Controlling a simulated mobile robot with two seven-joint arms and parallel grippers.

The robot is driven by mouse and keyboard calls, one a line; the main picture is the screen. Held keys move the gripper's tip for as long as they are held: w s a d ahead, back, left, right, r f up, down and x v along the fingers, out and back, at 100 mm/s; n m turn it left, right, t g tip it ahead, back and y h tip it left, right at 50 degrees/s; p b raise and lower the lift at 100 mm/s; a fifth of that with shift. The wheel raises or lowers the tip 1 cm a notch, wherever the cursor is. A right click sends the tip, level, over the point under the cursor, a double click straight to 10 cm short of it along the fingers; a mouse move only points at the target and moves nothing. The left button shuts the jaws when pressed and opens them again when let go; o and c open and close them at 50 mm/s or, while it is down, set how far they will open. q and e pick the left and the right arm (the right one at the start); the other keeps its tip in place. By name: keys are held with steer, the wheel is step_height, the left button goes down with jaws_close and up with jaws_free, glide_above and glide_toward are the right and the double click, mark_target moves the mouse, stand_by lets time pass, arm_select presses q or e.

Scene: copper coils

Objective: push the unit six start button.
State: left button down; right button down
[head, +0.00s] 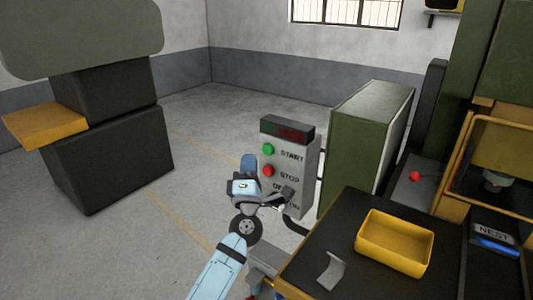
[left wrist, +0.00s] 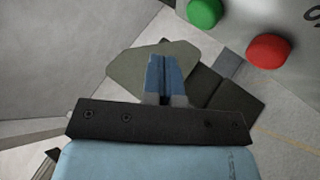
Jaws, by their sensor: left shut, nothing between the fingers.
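A grey control box (head: 289,165) stands in the middle of the head view, with a dark display on top. Its front has a green button (head: 268,149) beside the word START and a red button (head: 268,171) beside STOP below it. The green button (left wrist: 205,12) and red button (left wrist: 268,50) also show at the top right of the left wrist view. My left gripper (head: 250,158) is in front of the box, left of the buttons. Its blue fingers (left wrist: 164,72) are shut and empty, apart from the green button in the wrist view. No unit number is readable. My right gripper is out of view.
A green cabinet (head: 362,145) stands right of the box. A dark table (head: 310,262) at the front right holds a yellow tray (head: 376,265) and a bent grey piece (head: 332,270). A large dark machine (head: 105,160) stands at left, with open floor between.

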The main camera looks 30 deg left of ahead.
mark_target(268, 150)
arm_select(q)
steer(key=shift+w+d, duration=0.1)
steer(key=shift+w, duration=1.35)
stand_by(1.0)
steer(key=shift+w, duration=0.45)
steer(key=shift+w+d, duration=0.1)
steer(key=shift+w, duration=0.35)
stand_by(0.5)
steer(key=shift+s, duration=0.9)
steer(key=shift+s, duration=0.1)
